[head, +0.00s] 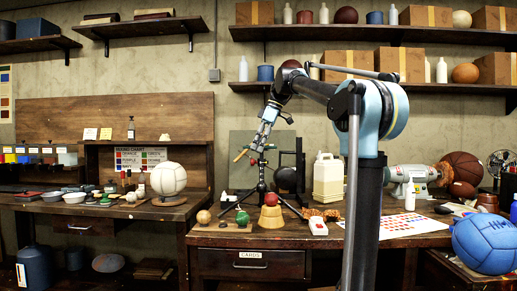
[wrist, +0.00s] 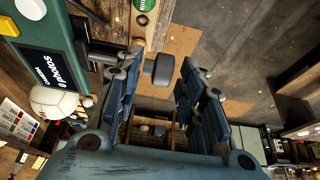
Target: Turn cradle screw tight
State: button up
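A black tripod stand (head: 262,178) with a small cradle-like head stands on the bench at the middle of the head view. My gripper (head: 250,148) points down at this head from above. In the wrist view the two blue fingers of my gripper (wrist: 158,68) are spread apart. A dark, blunt knob-like piece (wrist: 159,70) shows between the fingertips, with gaps on both sides. It may be the cradle screw, but I cannot be sure. I cannot tell how deep it lies between the fingers. The screw's thread and tightness cannot be made out.
A white jug (head: 328,180) and a dark round-faced device (head: 287,178) stand right of the tripod. A red ball on a wooden block (head: 271,217) is in front. A pale ball (head: 168,178) rests on a stand on the left bench. A green sign (wrist: 48,62) shows at left.

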jog(key=shift+a+f, duration=0.1)
jog(key=shift+f, duration=0.15)
grip_shut()
jog(key=shift+d+y, duration=0.25)
jog(key=shift+y, duration=0.55)
jog(key=shift+d+f+y, duration=0.1)
jog(key=shift+d+y, duration=0.05)
jog(key=shift+y, duration=1.45)
